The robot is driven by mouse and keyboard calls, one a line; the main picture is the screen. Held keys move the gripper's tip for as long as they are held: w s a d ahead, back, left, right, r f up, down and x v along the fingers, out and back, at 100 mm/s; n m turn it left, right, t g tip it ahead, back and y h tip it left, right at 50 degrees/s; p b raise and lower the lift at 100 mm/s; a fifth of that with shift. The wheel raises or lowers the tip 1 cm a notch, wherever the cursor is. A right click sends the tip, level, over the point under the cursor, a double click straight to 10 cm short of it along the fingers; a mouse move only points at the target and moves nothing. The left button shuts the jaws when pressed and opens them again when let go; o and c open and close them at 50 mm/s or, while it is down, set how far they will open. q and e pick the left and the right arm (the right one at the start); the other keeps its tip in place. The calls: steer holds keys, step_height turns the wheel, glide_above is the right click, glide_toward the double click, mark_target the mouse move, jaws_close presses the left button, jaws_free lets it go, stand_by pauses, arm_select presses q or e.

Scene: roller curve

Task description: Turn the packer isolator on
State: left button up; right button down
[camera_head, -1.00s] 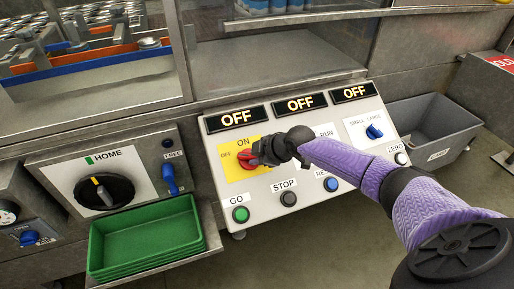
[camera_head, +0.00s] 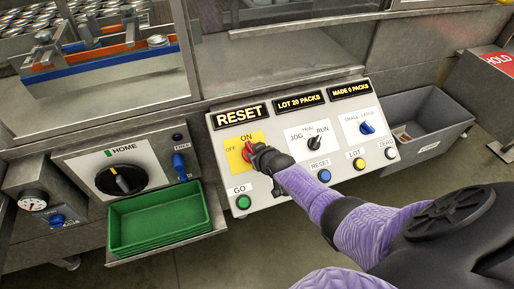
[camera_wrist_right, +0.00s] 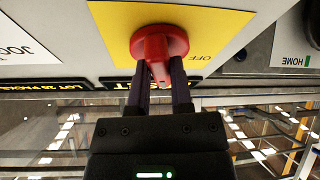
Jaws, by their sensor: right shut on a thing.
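The packer isolator is a red rotary knob (camera_head: 247,151) on a yellow plate (camera_head: 233,160), at the left of the sloped white control panel. ON is printed above it and OFF to its left. My right gripper (camera_head: 257,156) is at the knob and covers part of it. In the right wrist view the red knob (camera_wrist_right: 158,45) has its handle between the two fingers of my gripper (camera_wrist_right: 161,82), which are shut on it. The handle points toward the displays, the ON side. The display above the knob (camera_head: 241,115) reads RESET. My left gripper is not in view.
The panel also has a JOG/RUN selector (camera_head: 310,142), a blue SMALL/LARGE selector (camera_head: 367,128), and a green GO button (camera_head: 243,202). A blue RESET button (camera_head: 324,176) is close to my arm. A green tray (camera_head: 160,222) and a HOME dial (camera_head: 121,181) are to the left.

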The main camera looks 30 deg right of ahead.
steer(key=shift+a+m+h+p, duration=0.2)
steer(key=shift+m+h+p, duration=0.3)
steer(key=shift+m, duration=1.1)
steer(key=c, duration=0.5)
jaws_free()
steer(key=p+v, duration=0.8)
steer(key=v, duration=0.1)
steer(key=shift+s+a+r, duration=0.15)
steer(key=shift+s+r, duration=0.1)
steer(key=shift+r, duration=0.05)
